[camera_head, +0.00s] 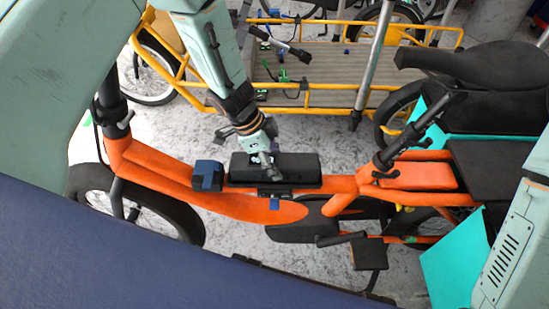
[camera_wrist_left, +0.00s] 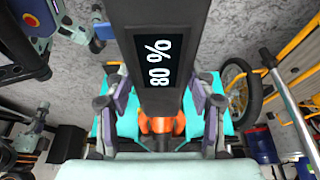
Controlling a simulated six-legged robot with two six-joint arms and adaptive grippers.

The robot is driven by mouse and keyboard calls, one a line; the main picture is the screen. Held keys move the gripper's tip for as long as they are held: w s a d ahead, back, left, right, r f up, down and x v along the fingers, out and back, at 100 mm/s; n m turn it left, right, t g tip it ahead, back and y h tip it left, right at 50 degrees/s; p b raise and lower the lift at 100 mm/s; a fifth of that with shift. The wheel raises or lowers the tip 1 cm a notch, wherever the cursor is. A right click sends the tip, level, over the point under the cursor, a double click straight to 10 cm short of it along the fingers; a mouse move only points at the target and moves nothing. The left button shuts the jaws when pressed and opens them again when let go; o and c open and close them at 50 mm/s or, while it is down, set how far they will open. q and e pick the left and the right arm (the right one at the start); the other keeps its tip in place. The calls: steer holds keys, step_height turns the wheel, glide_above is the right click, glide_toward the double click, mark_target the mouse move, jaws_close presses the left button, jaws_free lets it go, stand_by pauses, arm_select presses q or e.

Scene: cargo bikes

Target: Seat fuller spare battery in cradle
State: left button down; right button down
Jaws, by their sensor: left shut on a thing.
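A long black battery (camera_head: 302,170) lies along the orange bike's frame tube in the head view. In the left wrist view the battery (camera_wrist_left: 160,20) has a display reading 80 %. My left gripper (camera_head: 266,164) comes down from above and is shut on the battery near its middle; in the wrist view its fingers (camera_wrist_left: 160,98) flank it. The cradle (camera_head: 275,190) shows only as a dark part below the battery, with a blue piece on its front. I cannot tell whether the battery touches the cradle.
The orange cargo bike (camera_head: 240,206) spans the middle. A blue and black block (camera_head: 208,175) sits on its frame left of the battery. A yellow-railed cargo bike (camera_head: 330,75) stands behind. A dark blue surface (camera_head: 120,262) fills the lower left.

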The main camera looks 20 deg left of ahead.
arm_select(q)
steer(key=shift+w+f, duration=0.1)
steer(key=shift+f, duration=0.1)
steer(key=c, duration=0.9)
jaws_free()
steer(key=o, duration=0.5)
steer(key=shift+o, duration=0.2)
steer(key=shift+s+f, duration=0.1)
steer(key=shift+s, duration=0.1)
steer(key=v, duration=1.2)
